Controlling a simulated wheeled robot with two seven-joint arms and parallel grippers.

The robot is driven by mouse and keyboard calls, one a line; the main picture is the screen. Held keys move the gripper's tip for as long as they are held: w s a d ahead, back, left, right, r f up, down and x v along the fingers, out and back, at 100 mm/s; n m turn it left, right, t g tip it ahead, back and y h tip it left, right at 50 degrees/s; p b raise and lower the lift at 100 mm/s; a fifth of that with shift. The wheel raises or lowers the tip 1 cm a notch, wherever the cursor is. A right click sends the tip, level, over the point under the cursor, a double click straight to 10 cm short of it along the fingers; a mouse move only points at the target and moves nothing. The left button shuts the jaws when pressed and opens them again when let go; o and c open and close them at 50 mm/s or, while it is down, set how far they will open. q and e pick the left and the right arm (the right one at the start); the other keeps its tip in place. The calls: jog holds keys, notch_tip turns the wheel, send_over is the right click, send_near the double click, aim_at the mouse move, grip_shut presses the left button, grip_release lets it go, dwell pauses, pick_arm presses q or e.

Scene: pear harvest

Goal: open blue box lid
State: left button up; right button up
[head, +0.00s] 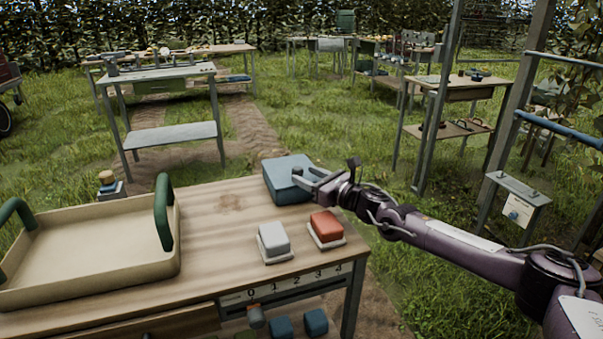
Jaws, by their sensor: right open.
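The blue box (286,184) stands at the far right corner of the wooden table, and its lid looks closed. My right gripper (308,178) is open at the right side of the box, with its fingers reaching to the lid's edge. I cannot tell whether the fingers touch the lid. The near part of the gripper hides the right side of the box. My left gripper is not in view.
On the wooden table (215,240) are a beige tray (85,285) with green handles, a white block (273,238) and a red block (326,226). A metal post (437,100) stands right of the table. The table's middle is clear.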

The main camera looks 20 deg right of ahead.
jog(key=shift+x, duration=1.35)
jog(key=shift+c, duration=0.4)
grip_shut()
